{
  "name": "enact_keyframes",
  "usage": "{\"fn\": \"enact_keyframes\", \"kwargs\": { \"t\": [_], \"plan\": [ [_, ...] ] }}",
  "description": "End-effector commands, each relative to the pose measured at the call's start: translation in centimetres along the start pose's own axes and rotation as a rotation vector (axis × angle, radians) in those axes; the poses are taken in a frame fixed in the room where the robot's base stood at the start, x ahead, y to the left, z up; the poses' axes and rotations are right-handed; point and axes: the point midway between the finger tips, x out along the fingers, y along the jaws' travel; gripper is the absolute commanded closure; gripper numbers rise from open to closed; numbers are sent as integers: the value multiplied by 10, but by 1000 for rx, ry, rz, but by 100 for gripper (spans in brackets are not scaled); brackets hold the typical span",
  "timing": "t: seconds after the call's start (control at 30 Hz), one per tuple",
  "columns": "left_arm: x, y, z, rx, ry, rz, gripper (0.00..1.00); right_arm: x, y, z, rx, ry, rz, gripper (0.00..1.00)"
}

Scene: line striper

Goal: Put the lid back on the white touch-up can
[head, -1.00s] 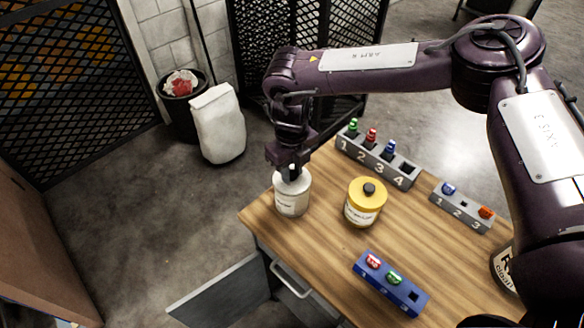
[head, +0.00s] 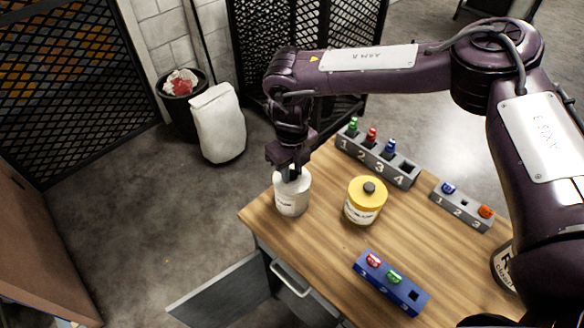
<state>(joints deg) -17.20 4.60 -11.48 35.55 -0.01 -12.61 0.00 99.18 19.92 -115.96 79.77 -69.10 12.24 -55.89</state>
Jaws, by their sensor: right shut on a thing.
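The white touch-up can (head: 291,201) stands upright near the left corner of the wooden table. My right gripper (head: 291,174) is directly above it, pointing down, its fingers at the top of the can. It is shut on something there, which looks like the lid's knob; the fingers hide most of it. A white lid top appears to be at the can's rim, but I cannot tell whether it is fully seated. My left gripper is not in view.
A yellow-lidded can (head: 366,200) stands just right of the white can. A grey numbered rack (head: 376,160), a smaller grey rack (head: 461,208) and a blue rack (head: 391,284) hold coloured pieces.

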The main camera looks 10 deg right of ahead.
Motion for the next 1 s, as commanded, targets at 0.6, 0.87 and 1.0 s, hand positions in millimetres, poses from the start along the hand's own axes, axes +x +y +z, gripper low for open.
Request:
{"fn": "enact_keyframes", "kwargs": {
  "t": [0.6, 0.87, 1.0],
  "plan": [
    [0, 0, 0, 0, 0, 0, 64, 0, 0, 0, 0, 0, 0, 49],
    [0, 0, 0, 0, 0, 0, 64, 1, 0, 0, 0, 1, 0, 33],
    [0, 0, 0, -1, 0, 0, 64, 1, 0, 0, 0, 1, 0, 27]
  ]
}}
